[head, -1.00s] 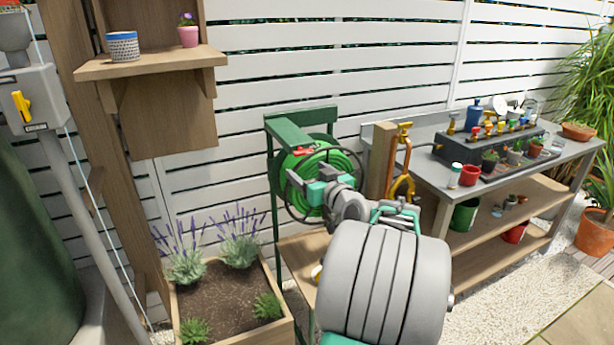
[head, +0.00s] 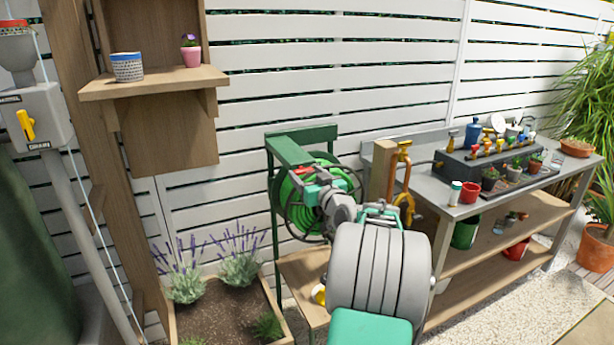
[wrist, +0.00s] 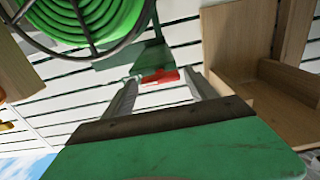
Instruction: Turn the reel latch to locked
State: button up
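The red latch handle (wrist: 160,76) shows in the wrist view between and beyond the tips of my gripper (wrist: 160,80). The two grey fingers are spread apart; I cannot tell whether either touches the handle. A worn green panel hides the finger bases. In the head view, my gripper (head: 312,178) is at the reel's upper front, just below the green frame beam (head: 290,150). Only a little of the red latch (head: 304,170) shows there, and its setting cannot be read. The reel's green hose (head: 290,210) sits behind a dark wheel rim.
A wooden post (head: 382,172) with a brass tap (head: 404,150) stands right of the reel. A metal-topped bench (head: 440,195) holds pots and bottles further right. A lavender planter (head: 225,310) is at lower left. A wall shelf (head: 150,82) holds two pots.

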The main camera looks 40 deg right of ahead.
jog(key=c, duration=1.1)
jog(key=shift+m, duration=0.4)
jog(key=m, duration=0.8)
jog(key=shift+r+p, duration=0.1)
jog(key=shift+p, duration=0.25)
jog(key=m+p, duration=0.2)
jog(key=m, duration=0.3)
jog(key=shift+p, duration=0.3)
jog(key=shift+m+p, duration=1.05)
jog(key=shift+m, duration=1.05)
